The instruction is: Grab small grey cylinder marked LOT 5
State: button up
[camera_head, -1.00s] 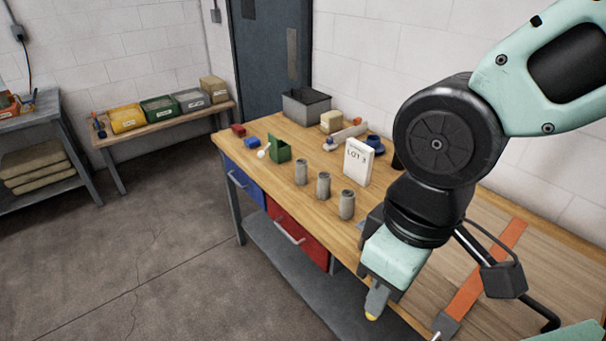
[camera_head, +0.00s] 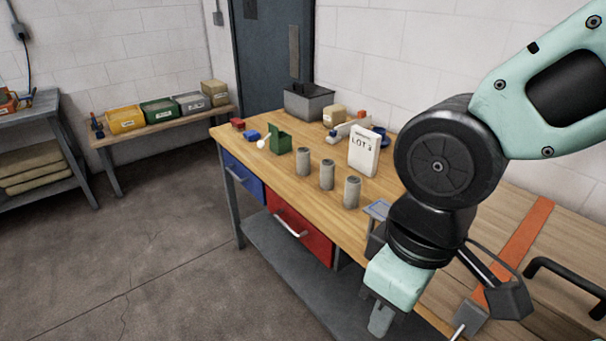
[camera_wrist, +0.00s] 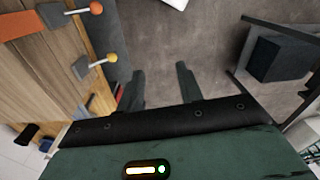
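Three small grey cylinders stand upright in a slanting row on the wooden workbench (camera_head: 290,190): a far one (camera_head: 302,163), a middle one (camera_head: 327,174) and a near one (camera_head: 352,191). I see no lot mark on any cylinder. A white card (camera_head: 364,150) behind them reads "LOT" with a digit too small to be sure of. My gripper (camera_head: 381,318) hangs beyond the bench's front edge, below and right of the cylinders, and apart from them. In the wrist view my gripper (camera_wrist: 162,85) shows two spread fingers with nothing between them, above the floor.
A grey block-like fixture (camera_head: 376,210) is right of the near cylinder. Ball-tipped levers (camera_wrist: 110,57) stick out near my gripper. Floor at left is clear.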

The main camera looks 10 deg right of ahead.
aim_at(303, 153)
jog(key=i+j+u, duration=0.25)
jog(key=i+j, duration=1.25)
jog(key=i, duration=0.1)
